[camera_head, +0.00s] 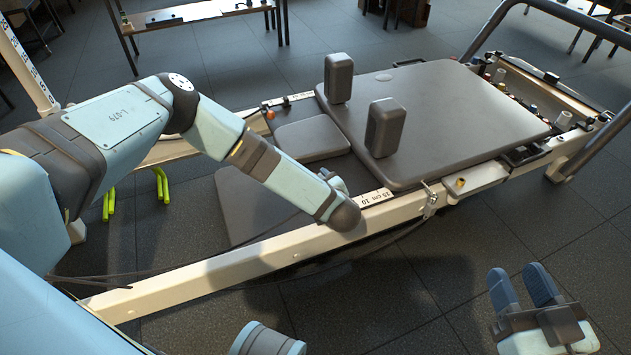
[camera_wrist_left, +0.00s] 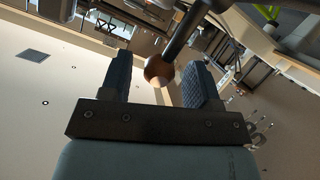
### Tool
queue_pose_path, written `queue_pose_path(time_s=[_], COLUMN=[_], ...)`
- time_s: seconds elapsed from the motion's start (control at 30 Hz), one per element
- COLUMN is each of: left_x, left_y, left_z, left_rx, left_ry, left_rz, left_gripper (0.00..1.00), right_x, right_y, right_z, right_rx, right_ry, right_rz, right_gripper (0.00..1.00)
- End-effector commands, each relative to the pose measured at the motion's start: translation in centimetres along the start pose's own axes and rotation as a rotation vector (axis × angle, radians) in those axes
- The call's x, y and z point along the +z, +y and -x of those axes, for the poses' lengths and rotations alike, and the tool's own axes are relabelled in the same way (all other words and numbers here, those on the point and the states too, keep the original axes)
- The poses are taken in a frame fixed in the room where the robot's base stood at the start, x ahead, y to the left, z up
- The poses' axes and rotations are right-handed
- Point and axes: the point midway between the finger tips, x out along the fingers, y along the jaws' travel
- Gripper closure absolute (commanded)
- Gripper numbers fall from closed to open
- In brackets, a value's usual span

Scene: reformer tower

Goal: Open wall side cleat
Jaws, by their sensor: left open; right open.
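In the left wrist view my left gripper (camera_wrist_left: 157,75) is open. A round brown knob (camera_wrist_left: 159,70) on a dark rod (camera_wrist_left: 188,30) shows between or just beyond its fingers. I cannot tell whether it touches them. In the head view my left arm reaches over the reformer's near rail, and its gripper is mostly hidden behind the arm's end. My right gripper (camera_head: 525,287) is open and empty at the lower right, apart from the reformer. I cannot make out the wall side cleat for certain in either view.
The reformer carriage (camera_head: 450,110) carries two upright shoulder pads (camera_head: 385,127) and a headrest (camera_head: 312,138). Its pale near rail (camera_head: 230,262) runs diagonally, with a metal fitting (camera_head: 430,200) on it. A bench (camera_head: 190,14) stands behind.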

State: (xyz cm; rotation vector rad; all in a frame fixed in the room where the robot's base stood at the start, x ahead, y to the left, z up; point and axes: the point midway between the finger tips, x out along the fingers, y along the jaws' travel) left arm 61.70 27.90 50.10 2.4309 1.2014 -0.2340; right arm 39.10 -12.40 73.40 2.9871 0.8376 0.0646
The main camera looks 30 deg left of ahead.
Motion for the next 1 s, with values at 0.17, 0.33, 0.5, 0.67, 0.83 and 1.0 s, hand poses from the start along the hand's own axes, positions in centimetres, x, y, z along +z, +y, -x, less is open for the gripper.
queue_pose_path(time_s=[0.17,0.33,0.5,0.67,0.83,1.0], left_x=[-0.2,-0.4,-0.3,-0.2,-0.1,0.0], left_y=[0.2,0.3,0.2,0.1,0.0,0.0], left_z=[2.1,6.0,9.8,12.4,13.6,13.8], left_rx=[0.002,0.004,0.003,0.002,0.001,0.001], left_ry=[-0.003,-0.004,-0.003,-0.003,-0.001,0.0], left_rz=[-0.001,-0.001,-0.001,-0.001,-0.001,-0.001], left_gripper=[0.44,0.44,0.44,0.44,0.44,0.44], right_x=[-0.7,-0.9,-0.6,-0.1,-0.3,-0.4], right_y=[-0.1,-0.7,-1.7,-2.3,-2.2,-2.2], right_z=[0.1,0.5,0.9,1.2,1.3,1.2], right_rx=[-0.008,-0.016,-0.013,-0.008,0.0,0.0], right_ry=[-0.016,-0.066,-0.117,-0.146,-0.128,-0.121], right_rz=[-0.027,-0.101,-0.207,-0.263,-0.265,-0.264], right_gripper=[0.57,0.57,0.57,0.57,0.57,0.57])
